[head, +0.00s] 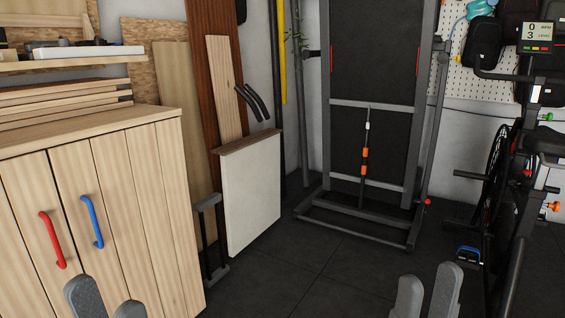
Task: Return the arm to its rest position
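My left gripper (107,293) shows at the bottom left edge, in front of the wooden cabinet. Its two grey fingertips are apart with nothing visible between them. My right gripper (430,276) shows at the bottom, right of centre, over the dark floor. Its two grey fingers are also apart and empty. Only the finger ends show; the rest of both grippers and both arms is cut off by the lower edge of the view.
A wooden cabinet (150,180) with a red handle (50,240) and a blue handle (92,222) stands at left. A folded treadmill (372,70) stands at the back. An exercise bike (510,190) is at right. The dark floor (300,262) between is clear.

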